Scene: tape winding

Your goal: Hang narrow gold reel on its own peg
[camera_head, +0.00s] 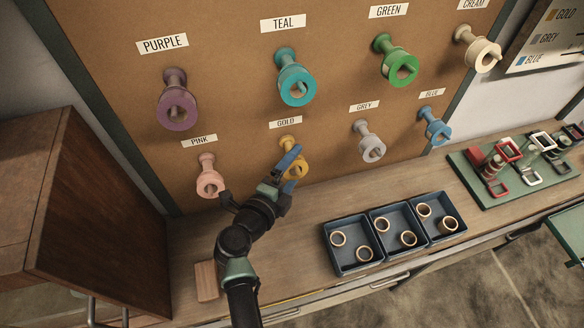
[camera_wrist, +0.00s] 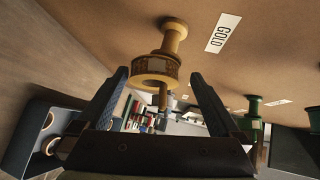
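The gold reel (camera_head: 299,170) is on the gold peg (camera_head: 287,143) under the GOLD label on the board. In the wrist view the reel (camera_wrist: 154,68) is around the peg, and the peg's end (camera_wrist: 163,98) sticks out through it. My gripper (camera_head: 291,164) is at the reel. In the wrist view its fingers (camera_wrist: 160,80) are spread, one on each side of the reel, with a small gap to it. The head view hides part of the reel behind a finger.
Pink (camera_head: 209,181) and grey (camera_head: 371,147) reels hang on either side of the gold one. Teal (camera_head: 294,84) and purple (camera_head: 177,107) reels hang above. Below, blue trays (camera_head: 345,268) hold several rings on the bench. A wooden cabinet (camera_head: 95,215) stands at the left.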

